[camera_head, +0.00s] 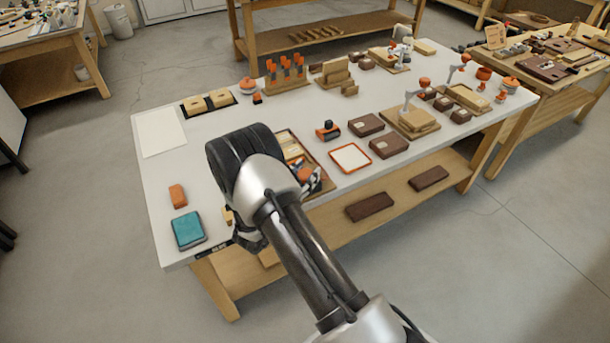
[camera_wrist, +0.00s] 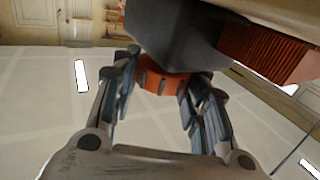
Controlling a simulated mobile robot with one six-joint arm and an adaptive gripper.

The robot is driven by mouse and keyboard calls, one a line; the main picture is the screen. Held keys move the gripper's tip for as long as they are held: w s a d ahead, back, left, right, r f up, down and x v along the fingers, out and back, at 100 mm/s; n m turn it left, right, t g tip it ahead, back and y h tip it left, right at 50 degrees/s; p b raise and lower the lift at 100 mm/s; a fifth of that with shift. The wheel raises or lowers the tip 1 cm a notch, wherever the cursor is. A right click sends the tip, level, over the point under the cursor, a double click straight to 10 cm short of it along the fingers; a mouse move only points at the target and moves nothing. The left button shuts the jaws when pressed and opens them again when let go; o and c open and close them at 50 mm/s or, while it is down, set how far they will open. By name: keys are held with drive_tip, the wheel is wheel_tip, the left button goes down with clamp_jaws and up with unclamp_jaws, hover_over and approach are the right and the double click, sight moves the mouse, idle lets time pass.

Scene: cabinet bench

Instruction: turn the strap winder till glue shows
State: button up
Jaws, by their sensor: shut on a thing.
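In the wrist view, an orange ridged knob (camera_wrist: 162,80), which looks like the strap winder, sits between the two fingers of my gripper (camera_wrist: 166,74). The gripper is shut on it. The knob is joined to a dark grey body (camera_wrist: 178,32), and an orange ribbed block (camera_wrist: 262,52) lies beside that body at the right. I see no glue in either view. In the head view, my arm covers most of the work spot, so the winder cannot be made out clearly there.
In the head view, the white bench top (camera_head: 215,150) holds a teal box (camera_head: 188,230) and an orange block (camera_head: 178,196) at the left. An orange-rimmed tray (camera_head: 350,158) and dark brown boxes (camera_head: 389,144) stand right of my arm. A white sheet (camera_head: 159,132) lies at the back left.

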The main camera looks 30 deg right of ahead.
idle(0.5)
drive_tip(key=o, duration=1.1)
drive_tip(key=v, duration=1.2)
drive_tip(key=shift+w+a, duration=0.1)
drive_tip(key=shift+w, duration=0.15)
